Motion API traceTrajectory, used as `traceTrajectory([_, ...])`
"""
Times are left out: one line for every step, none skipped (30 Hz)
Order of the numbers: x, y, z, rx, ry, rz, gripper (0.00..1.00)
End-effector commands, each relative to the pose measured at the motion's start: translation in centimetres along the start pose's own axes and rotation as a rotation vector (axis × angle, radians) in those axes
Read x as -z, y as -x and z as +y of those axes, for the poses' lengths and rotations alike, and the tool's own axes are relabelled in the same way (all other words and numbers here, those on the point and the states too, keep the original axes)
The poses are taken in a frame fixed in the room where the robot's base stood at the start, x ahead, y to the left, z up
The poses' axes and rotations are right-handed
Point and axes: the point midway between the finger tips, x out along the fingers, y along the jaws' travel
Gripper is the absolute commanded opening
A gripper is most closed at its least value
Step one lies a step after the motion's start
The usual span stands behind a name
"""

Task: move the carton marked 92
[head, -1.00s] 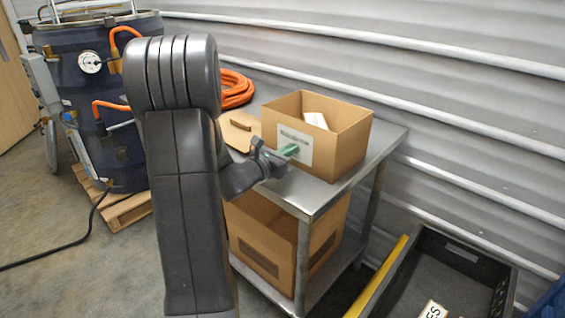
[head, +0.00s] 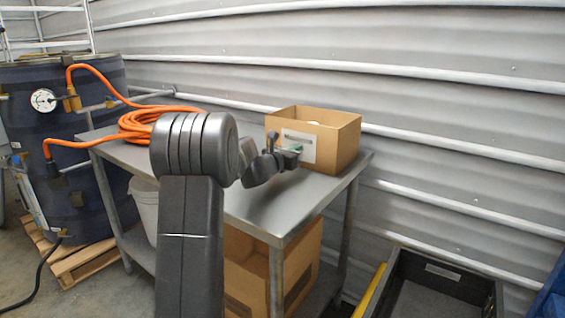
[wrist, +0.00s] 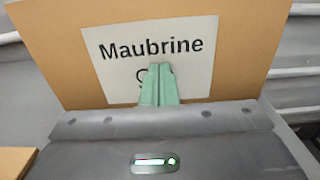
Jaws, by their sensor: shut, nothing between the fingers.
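An open-topped cardboard carton (head: 338,142) stands upright on the steel table. In the wrist view its wall (wrist: 55,60) fills the top. Its white label (wrist: 115,72) reads "Maubrine"; below that, part of one character shows and my fingers cover the rest, so I cannot read a number. My gripper (head: 297,150) is in front of the label. Its green fingers (wrist: 159,82) are shut together with nothing between them. I cannot tell whether the fingertips touch the carton.
The steel table (head: 265,205) has a coiled orange hose (head: 150,122) at its left. A cardboard box (head: 245,275) sits on the lower shelf. A black crate (head: 440,285) stands at the right. A dark drum (head: 95,150) stands at the left. The ribbed wall is close behind.

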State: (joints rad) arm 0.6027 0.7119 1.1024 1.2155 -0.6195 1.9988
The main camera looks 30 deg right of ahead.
Motion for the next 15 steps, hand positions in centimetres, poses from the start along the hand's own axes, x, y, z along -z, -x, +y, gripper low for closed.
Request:
traceTrajectory([0.1, -1.4, -0.1, 0.003, 0.000, 0.000, 0.00])
traceTrajectory([0.0, -2.0, -0.1, 0.003, 0.000, 0.000, 0.00])
traceTrajectory([0.0, -2.9, -0.1, 0.002, 0.000, 0.001, 0.00])
traceTrajectory([-0.1, -3.5, -0.1, 0.003, -0.001, 0.000, 0.00])
traceTrajectory([-0.1, -4.1, -0.1, 0.003, 0.000, 0.000, 0.00])
traceTrajectory([-0.1, -4.7, -0.1, 0.001, 0.001, 0.000, 0.00])
traceTrajectory([-0.1, -5.2, 0.0, 0.001, 0.000, 0.000, 0.00])
traceTrajectory([-0.1, -5.6, 0.0, 0.001, -0.001, 0.001, 0.00])
traceTrajectory([-0.1, -6.0, -0.1, 0.001, 0.000, 0.001, 0.00])
traceTrajectory([-0.1, -6.2, -0.1, 0.001, 0.000, 0.000, 0.00])
traceTrajectory([-0.1, -6.4, -0.1, 0.001, 0.000, 0.000, 0.00])
traceTrajectory([-0.1, -6.6, -0.1, 0.001, 0.001, 0.000, 0.00])
traceTrajectory([0.0, -6.7, -0.1, 0.000, 0.001, 0.000, 0.00])
traceTrajectory([0.0, -6.7, -0.1, 0.000, 0.001, 0.000, 0.00])
traceTrajectory([0.0, -6.7, 0.0, 0.000, 0.001, 0.000, 0.00])
